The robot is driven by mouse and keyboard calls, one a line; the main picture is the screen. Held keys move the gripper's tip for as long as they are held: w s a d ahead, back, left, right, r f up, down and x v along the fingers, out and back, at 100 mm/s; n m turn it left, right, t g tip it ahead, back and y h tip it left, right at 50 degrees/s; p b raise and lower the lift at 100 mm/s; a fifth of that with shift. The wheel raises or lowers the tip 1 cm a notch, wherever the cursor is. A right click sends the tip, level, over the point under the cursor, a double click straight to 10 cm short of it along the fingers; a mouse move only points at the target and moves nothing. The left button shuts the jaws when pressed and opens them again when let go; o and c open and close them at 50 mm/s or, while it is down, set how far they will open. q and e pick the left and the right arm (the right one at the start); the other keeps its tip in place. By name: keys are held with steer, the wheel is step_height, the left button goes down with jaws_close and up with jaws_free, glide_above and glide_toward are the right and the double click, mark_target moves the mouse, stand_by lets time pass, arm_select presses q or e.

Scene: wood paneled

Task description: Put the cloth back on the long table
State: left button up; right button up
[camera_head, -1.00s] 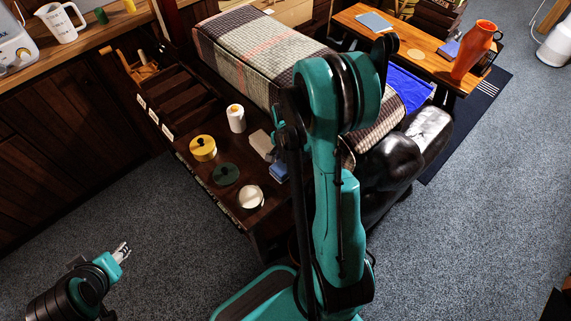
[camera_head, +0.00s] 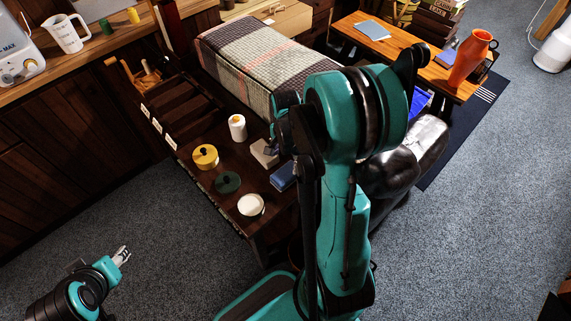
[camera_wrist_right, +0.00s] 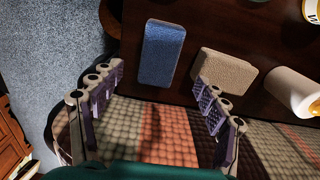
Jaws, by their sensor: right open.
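A checked cloth (camera_head: 245,60), grey, cream and pink, drapes over the far part of the long dark table (camera_head: 215,125). Its near part is behind my right arm. In the right wrist view, the cloth (camera_wrist_right: 165,130) lies below and between my fingers. A blue folded cloth or pad (camera_head: 283,176) and a beige block (camera_head: 264,153) lie on the bare table; the blue piece (camera_wrist_right: 163,52) is just ahead of the fingertips, apart from them. My right gripper (camera_wrist_right: 160,78) is open and empty. My left gripper (camera_head: 122,254) is low at left, over the floor, too small to read.
A yellow pot (camera_head: 205,157), a green pot (camera_head: 228,183), a white bowl (camera_head: 251,205) and a white roll (camera_head: 238,128) stand on the table. A side table (camera_head: 390,45) with an orange vase (camera_head: 471,60) is at right. A dark, shiny seat (camera_head: 420,145) is beside the arm.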

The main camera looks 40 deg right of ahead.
steer(key=s+a+r+n+t, duration=0.3)
steer(key=a+r+n, duration=0.5)
steer(key=s+a+r+n+t, duration=0.3)
steer(key=a+r+n+t, duration=0.1)
steer(key=a+r+n, duration=0.4)
steer(key=shift+a+r+n+p, duration=0.4)
steer(key=shift+a+n, duration=0.05)
steer(key=shift+n, duration=0.05)
